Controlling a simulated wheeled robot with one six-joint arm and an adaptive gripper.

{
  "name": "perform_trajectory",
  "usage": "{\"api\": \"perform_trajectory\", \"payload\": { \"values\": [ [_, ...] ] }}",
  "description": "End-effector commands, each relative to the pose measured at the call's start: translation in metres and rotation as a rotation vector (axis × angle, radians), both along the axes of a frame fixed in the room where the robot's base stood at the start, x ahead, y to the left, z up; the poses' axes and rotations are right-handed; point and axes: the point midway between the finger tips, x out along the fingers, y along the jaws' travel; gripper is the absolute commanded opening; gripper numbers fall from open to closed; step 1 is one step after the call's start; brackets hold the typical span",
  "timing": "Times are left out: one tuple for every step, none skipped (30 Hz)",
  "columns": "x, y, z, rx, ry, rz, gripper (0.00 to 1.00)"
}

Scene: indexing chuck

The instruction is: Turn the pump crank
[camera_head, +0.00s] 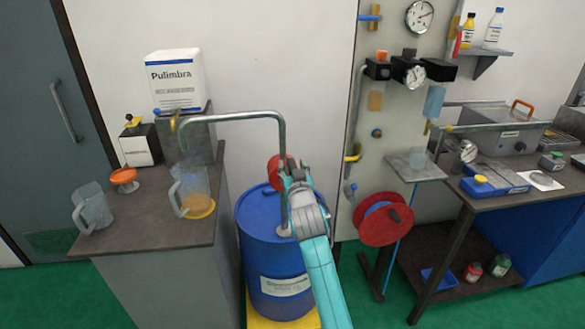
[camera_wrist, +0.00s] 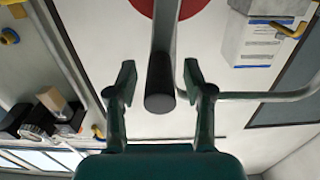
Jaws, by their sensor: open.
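The pump on the blue drum (camera_head: 262,235) has a red round body (camera_head: 273,172), partly hidden behind my arm; its red edge also shows at the top of the wrist view (camera_wrist: 172,6). In the wrist view the crank's dark cylindrical grip (camera_wrist: 160,88) points toward the camera, with a grey bar above it. My gripper (camera_wrist: 157,78) is open, with one finger on each side of the grip and visible gaps to both. In the head view my gripper (camera_head: 291,178) is at the pump, and the crank is hidden there.
A grey pipe (camera_head: 235,115) runs from the pump over to a jug (camera_head: 192,185) on the left bench (camera_head: 150,230). A red hose reel (camera_head: 388,222) and a gauge panel (camera_head: 380,140) stand to the right. A workbench (camera_head: 460,185) is further right.

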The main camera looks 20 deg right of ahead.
Motion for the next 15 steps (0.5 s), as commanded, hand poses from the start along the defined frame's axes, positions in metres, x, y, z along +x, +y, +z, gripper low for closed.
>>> {"api": "perform_trajectory", "payload": {
  "values": [
    [-0.0001,-0.0001,-0.0001,0.0,0.0,0.0,0.52],
    [-0.0001,-0.0001,-0.0001,0.0,0.0,0.0,0.52],
    [-0.0002,0.0,-0.0001,0.0,0.0,0.0,0.49],
    [-0.0002,0.0,-0.0001,0.0,0.0,0.0,0.42],
    [-0.0002,0.0,-0.0001,0.0,0.0,0.0,0.34],
    [-0.0003,0.0,-0.0001,0.0,0.0,0.0,0.24],
    [-0.0003,0.0,-0.0001,0.0,0.0,0.0,0.17],
    [-0.0003,0.0,-0.0001,0.0,0.0,0.0,0.09],
    [-0.0003,0.0,-0.0002,0.0,0.0,0.0,0.0],
    [-0.0003,0.0,-0.0001,0.0,0.0,0.0,0.0],
    [-0.0003,0.0,-0.0001,0.0,0.0,0.0,0.0],
    [-0.0003,0.0,-0.0001,0.0,0.0,0.0,0.0],
    [-0.0003,0.0,-0.0001,0.0,0.0,0.0,0.0],
    [-0.0003,0.0,-0.0001,0.0,0.0,0.0,0.0],
    [-0.0003,0.0001,-0.0001,-0.001,0.0,0.0,0.0]
  ]
}}
